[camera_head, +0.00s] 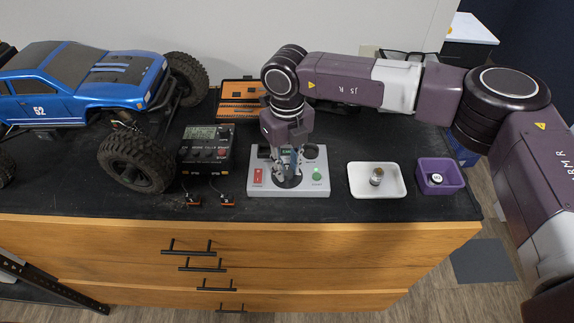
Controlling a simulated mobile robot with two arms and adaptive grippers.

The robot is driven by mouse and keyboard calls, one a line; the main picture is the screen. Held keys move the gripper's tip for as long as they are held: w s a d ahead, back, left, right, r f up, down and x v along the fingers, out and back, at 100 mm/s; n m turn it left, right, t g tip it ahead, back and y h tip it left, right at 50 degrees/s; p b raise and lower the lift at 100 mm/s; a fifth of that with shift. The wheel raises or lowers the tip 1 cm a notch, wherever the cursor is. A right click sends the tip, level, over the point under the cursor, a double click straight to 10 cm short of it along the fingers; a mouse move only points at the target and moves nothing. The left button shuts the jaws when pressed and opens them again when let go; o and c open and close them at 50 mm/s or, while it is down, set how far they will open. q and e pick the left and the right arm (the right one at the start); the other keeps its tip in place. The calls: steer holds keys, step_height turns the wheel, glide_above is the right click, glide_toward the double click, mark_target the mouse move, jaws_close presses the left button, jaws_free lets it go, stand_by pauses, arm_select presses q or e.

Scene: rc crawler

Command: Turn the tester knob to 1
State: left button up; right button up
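The tester (318,189) is a light grey box on the black bench top, with a red switch (258,176) at its left and a green button (317,176) at its right. Black round parts show along its back edge and around its middle. My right gripper (287,169) points down over the middle of the tester, with its fingers at a dark round part there. The fingers cover much of that part, so the knob's setting cannot be read. I cannot tell whether the fingers touch or grip it. My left gripper is not in view.
A blue RC crawler (85,85) and a charger with a display (205,150) stand left of the tester. An orange case (240,92) lies behind. A white tray (358,190) with a metal part and a purple bin (452,186) with a small round item stand right.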

mark_target(287, 171)
jaws_close()
steer(key=shift+f+b, duration=0.1)
steer(key=shift+b, duration=0.45)
steer(key=n+b, duration=0.8)
steer(key=b, duration=0.3)
steer(key=shift+f, duration=0.1)
steer(key=n+b, duration=0.2)
steer(key=n, duration=0.1)
steer(key=shift+n+b, duration=0.3)
steer(key=shift+n, duration=0.1)
arm_select(q)
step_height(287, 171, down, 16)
steer(key=b, duration=0.1)
arm_select(e)
steer(key=shift+r+n, duration=0.15)
steer(key=shift+n, duration=0.8)
steer(key=shift+r+n, duration=0.1)
steer(key=shift+n, duration=0.85)
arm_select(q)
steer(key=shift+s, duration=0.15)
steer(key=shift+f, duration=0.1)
arm_select(e)
steer(key=o, duration=0.8)
jaws_free()
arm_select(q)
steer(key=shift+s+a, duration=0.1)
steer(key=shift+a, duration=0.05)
arm_select(e)
step_height(287, 171, up, 12)
